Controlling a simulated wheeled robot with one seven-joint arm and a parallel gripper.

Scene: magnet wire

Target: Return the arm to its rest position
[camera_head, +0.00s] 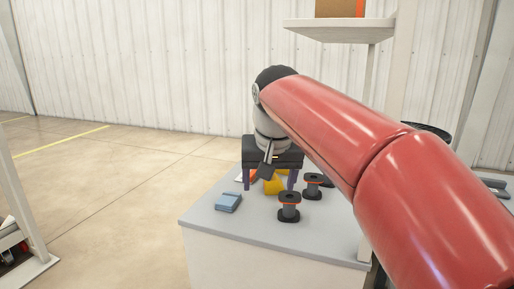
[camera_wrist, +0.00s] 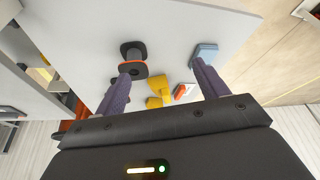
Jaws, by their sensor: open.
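My gripper (camera_head: 268,187) hangs over the far part of the grey table (camera_head: 215,222), its two purple fingers spread apart. In the wrist view my gripper (camera_wrist: 164,72) is open, with nothing held between the fingers. A black spool with an orange band (camera_head: 289,208) stands on the table to the right of the gripper. A second dark spool (camera_head: 313,186) stands behind it. One spool (camera_wrist: 133,62) shows near the left finger in the wrist view. My red arm reaches in from the right and hides part of the table.
A yellow object (camera_head: 273,185) and a blue item (camera_head: 228,202) lie on the table. A small red and white item (camera_wrist: 184,91) lies near the yellow one. A white shelf (camera_head: 340,28) with a box stands above right. Open floor (camera_head: 100,190) is at left.

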